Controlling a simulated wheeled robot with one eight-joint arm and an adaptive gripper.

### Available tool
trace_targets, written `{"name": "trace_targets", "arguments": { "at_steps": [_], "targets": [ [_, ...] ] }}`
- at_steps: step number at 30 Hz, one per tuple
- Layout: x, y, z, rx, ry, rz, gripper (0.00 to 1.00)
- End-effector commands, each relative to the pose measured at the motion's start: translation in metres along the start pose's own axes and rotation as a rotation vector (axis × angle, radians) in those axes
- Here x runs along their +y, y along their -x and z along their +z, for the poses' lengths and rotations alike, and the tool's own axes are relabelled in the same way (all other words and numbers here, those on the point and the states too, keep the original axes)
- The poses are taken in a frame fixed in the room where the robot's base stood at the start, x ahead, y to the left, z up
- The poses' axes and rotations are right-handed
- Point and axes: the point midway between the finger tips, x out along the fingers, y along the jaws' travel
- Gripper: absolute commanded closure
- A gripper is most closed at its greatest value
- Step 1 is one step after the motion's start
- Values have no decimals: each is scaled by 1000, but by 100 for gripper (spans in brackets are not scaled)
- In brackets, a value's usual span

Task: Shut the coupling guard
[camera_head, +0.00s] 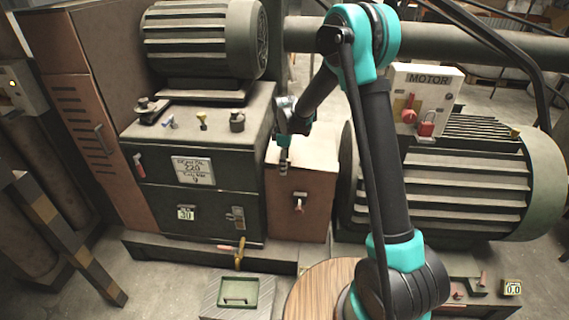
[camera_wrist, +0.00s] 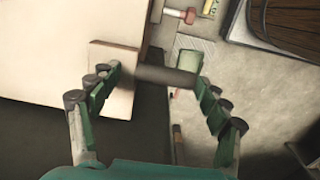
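The coupling guard appears to be the rust-brown box cover (camera_head: 315,185) between the gear unit and the motor.
The gear unit (camera_head: 200,205) stands left, the large finned motor (camera_head: 450,190) right. A sign box marked MOTOR (camera_head: 425,95) sits on the motor. A green tray (camera_head: 240,291) and a round wooden top (camera_head: 320,290) are in front. A red knob (camera_wrist: 188,16) shows near the panel.

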Motion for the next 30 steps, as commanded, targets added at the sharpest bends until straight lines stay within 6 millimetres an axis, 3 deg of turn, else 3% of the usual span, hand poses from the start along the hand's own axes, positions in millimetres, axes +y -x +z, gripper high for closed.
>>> {"name": "trace_targets", "arguments": {
  "at_steps": [1,12,22,30],
  "targets": [
    [0,0,0,0,0,0,35],
    [0,0,0,0,0,0,79],
    [0,-25,-6,1,0,0,79],
    [0,-27,-6,2,0,0,79]
  ]
}}
